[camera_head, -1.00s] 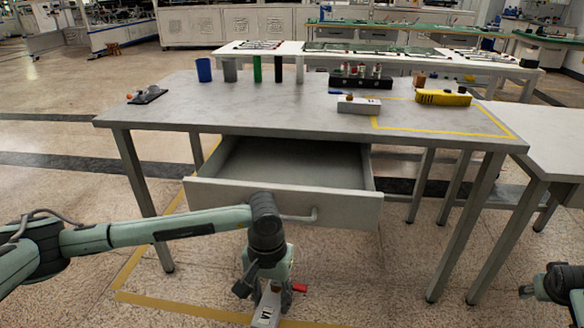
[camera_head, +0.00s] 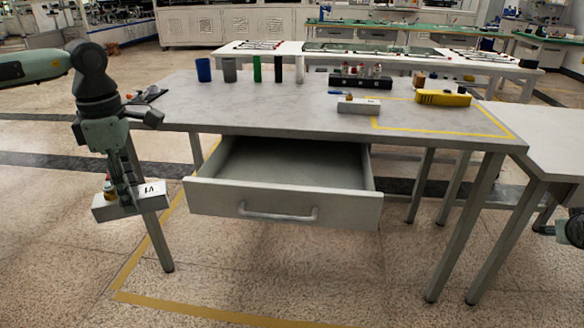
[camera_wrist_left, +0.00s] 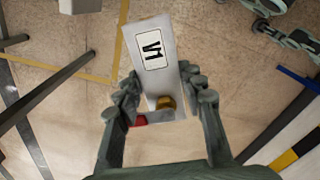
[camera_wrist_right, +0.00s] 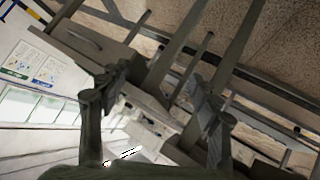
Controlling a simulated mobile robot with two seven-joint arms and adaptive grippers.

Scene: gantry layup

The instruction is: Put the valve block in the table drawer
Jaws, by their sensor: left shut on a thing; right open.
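The valve block, a light grey bar marked V1 (camera_head: 132,201) with a brass fitting and a red part, hangs in my left gripper (camera_head: 112,170), left of the table's front and off the tabletop. The left wrist view shows the block (camera_wrist_left: 150,45) between the two fingers (camera_wrist_left: 165,92), which are shut on it. The table drawer (camera_head: 215,198) is pulled out below the tabletop, to the right of the block; its visible inside is empty. My right gripper is open and empty in the right wrist view (camera_wrist_right: 158,95); its arm is partly cut off at the right edge of the head view.
The grey table (camera_head: 255,108) carries several cylinders at the back, a black rack (camera_head: 360,82), a yellow device (camera_head: 443,98), a similar grey block (camera_head: 358,106) and a dark item (camera_head: 150,95) at the left. Its front-left leg stands behind the held block. Floor before the drawer is clear.

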